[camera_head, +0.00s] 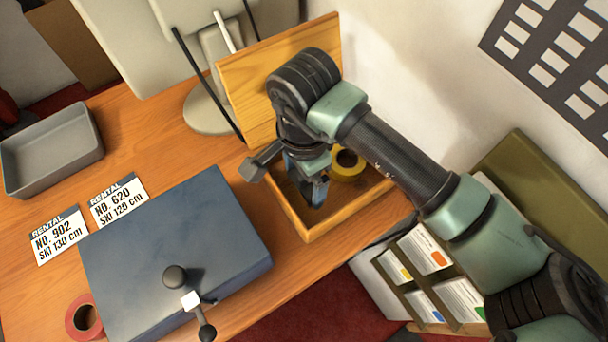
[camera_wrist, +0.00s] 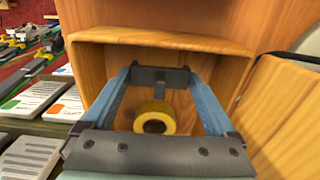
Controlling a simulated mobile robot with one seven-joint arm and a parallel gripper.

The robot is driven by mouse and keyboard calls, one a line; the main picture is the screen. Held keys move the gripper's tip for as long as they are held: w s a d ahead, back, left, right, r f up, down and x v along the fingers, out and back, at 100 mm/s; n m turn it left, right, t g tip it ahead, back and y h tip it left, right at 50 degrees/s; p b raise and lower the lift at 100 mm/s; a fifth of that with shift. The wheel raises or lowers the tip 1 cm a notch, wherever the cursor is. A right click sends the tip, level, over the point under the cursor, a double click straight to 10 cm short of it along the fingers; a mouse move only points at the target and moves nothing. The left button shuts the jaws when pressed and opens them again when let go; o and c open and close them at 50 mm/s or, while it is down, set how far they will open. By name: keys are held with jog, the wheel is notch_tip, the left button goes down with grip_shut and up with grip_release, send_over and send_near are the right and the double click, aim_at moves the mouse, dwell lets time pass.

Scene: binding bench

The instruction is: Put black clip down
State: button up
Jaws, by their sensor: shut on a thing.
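My gripper (camera_head: 314,198) points down into the open wooden box (camera_head: 345,222) at the back edge of the bench. In the wrist view, its two blue fingers (camera_wrist: 158,80) are shut on a small dark piece, the black clip (camera_wrist: 160,74). The clip spans the gap between the fingertips, with a short stem sticking out from its middle. In the head view, the fingers and arm mostly hide the clip. Whether the clip touches the box floor, I cannot tell.
A yellow tape roll (camera_head: 347,168) lies in the box, also visible between the fingers in the wrist view (camera_wrist: 154,120). A blue-grey block (camera_head: 175,250), two rental labels (camera_head: 118,200), a red tape roll (camera_head: 80,318) and a grey tray (camera_head: 55,150) occupy the bench.

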jog(key=shift+f, duration=0.55)
jog(key=shift+f+b, duration=0.25)
jog(key=shift+b, duration=0.05)
jog(key=o, duration=1)
jog(key=shift+r, duration=0.1)
jog(key=shift+r, duration=0.1)
jog(key=shift+r+p, duration=0.2)
jog(key=shift+p, duration=0.25)
notch_tip(320, 180, up, 12)
jog(key=shift+f+b, duration=0.1)
jog(key=shift+b, duration=1.1)
